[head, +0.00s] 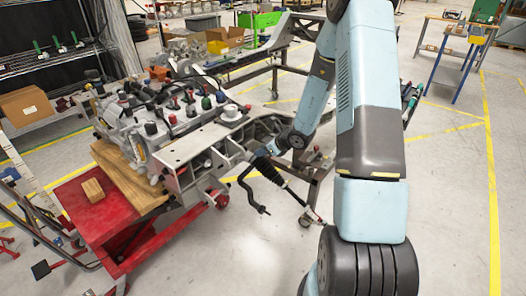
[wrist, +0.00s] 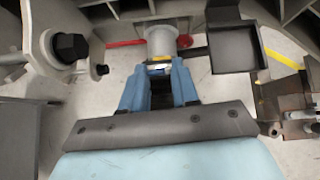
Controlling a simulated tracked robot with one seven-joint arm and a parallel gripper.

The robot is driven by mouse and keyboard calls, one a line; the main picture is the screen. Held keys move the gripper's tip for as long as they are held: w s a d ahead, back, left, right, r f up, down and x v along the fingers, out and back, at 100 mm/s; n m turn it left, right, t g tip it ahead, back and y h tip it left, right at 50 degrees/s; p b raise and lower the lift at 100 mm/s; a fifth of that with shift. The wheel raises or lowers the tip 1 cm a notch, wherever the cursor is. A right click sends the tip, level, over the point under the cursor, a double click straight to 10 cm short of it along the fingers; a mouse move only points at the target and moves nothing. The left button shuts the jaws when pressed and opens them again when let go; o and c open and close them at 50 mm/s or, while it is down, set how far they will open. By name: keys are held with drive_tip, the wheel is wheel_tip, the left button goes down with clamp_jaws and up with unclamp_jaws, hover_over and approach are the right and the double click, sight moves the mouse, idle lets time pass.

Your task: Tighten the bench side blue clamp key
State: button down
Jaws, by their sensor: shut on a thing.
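My gripper (head: 264,152) is at the right side of the chassis fixture (head: 205,152) in the head view, close against its frame. In the wrist view, the two blue fingers of my gripper (wrist: 158,76) point up the picture and are shut on the clamp key (wrist: 159,60). Only a small part of the key, with a yellow band, shows between the fingertips. A grey round boss (wrist: 162,40) of the fixture lies just beyond the tips, in line with them. The key's turn angle and how tight it sits cannot be told.
A dark box-like bracket (wrist: 232,50) stands right of the fingers, and a black bolt head (wrist: 72,46) is at left. A black crank handle (head: 255,200) hangs below my gripper. A red cart (head: 85,215) stands at left. Floor at lower centre is clear.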

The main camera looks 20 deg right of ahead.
drive_tip(key=c, duration=0.8)
unclamp_jaws()
drive_tip(key=shift+c, duration=0.2)
drive_tip(key=v, duration=1.3)
drive_tip(key=shift+s+d+r, duration=0.15)
drive_tip(key=shift+s+r, duration=0.05)
drive_tip(key=shift+s, duration=0.05)
